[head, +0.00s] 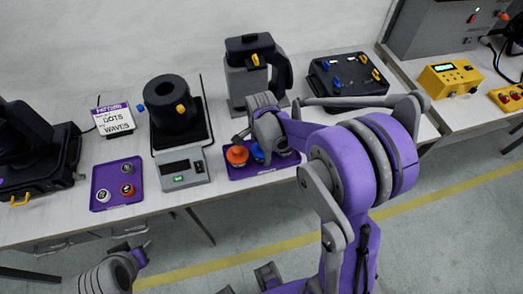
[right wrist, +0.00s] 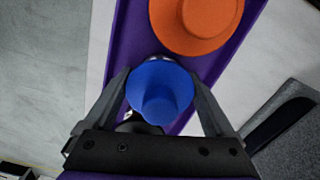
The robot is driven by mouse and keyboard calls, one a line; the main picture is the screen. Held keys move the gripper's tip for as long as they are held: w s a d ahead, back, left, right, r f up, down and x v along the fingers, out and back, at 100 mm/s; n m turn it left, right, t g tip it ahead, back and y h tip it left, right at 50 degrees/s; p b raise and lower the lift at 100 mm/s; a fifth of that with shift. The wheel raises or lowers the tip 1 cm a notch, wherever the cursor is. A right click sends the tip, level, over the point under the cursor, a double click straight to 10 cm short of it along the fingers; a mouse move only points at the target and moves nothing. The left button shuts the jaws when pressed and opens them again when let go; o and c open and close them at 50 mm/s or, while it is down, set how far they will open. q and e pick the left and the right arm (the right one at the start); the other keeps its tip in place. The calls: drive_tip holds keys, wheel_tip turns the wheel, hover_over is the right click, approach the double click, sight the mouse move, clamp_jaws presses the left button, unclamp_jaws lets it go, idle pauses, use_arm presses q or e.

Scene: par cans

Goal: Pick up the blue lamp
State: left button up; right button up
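The blue lamp (right wrist: 160,95) has a round, domed blue cap and sits between the fingers of my right gripper (right wrist: 160,80) in the right wrist view. The fingers are on both sides of it, very close; whether they press on it is unclear. In the head view the blue lamp (head: 257,154) shows partly beneath my right gripper (head: 262,142), over the right purple tray (head: 240,174). A larger orange lamp (head: 237,155) is just left of it. My left gripper (head: 143,254) is low at the left, in front of the table, with its fingers unclear.
Another purple tray (head: 121,204) with several small lamps lies to the left. A black device with a grey display base (head: 184,169) stands between the trays. A black-and-grey machine (head: 250,72) and a black box (head: 350,75) stand behind. A sign (head: 115,120) stands back left.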

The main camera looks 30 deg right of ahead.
drive_tip(key=c, duration=0.5)
drive_tip(key=shift+o, duration=0.2)
drive_tip(key=shift+r, duration=0.15)
wheel_tip(320, 180, up, 10)
drive_tip(key=shift+f+p, duration=0.1)
drive_tip(key=shift+p, duration=0.25)
